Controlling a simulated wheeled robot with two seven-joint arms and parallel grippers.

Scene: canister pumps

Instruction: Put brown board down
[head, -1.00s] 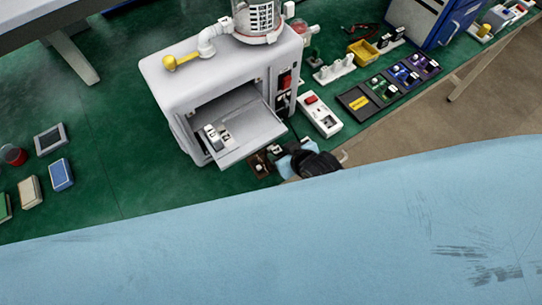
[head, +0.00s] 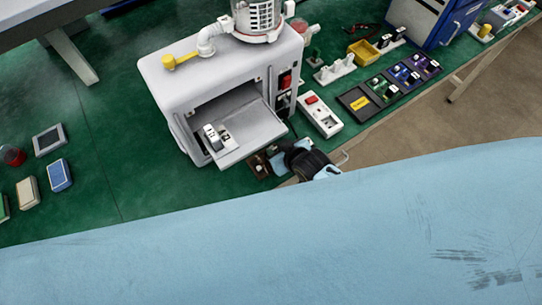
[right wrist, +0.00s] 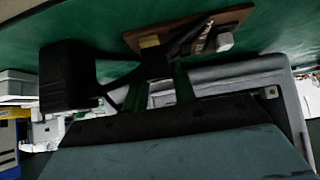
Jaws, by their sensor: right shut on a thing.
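The brown board (head: 258,166) is a small dark brown plate with little parts on it, at the green table's near edge, just in front of the white machine's open tray. My right gripper (head: 273,157) is shut on the board's right side. In the right wrist view the board (right wrist: 236,19) lies flat against or just over the green surface, and my right gripper (right wrist: 152,58) grips its edge. I cannot tell whether it touches the table. A grey-white part and dark pieces show on the board. My left gripper is not in view.
The white machine (head: 225,75) has its tray (head: 248,133) open, with small parts on it. A white switch box (head: 320,118) and a row of dark boards (head: 358,102) lie to the right. Small boxes (head: 60,176) stand at left. Green table between is clear.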

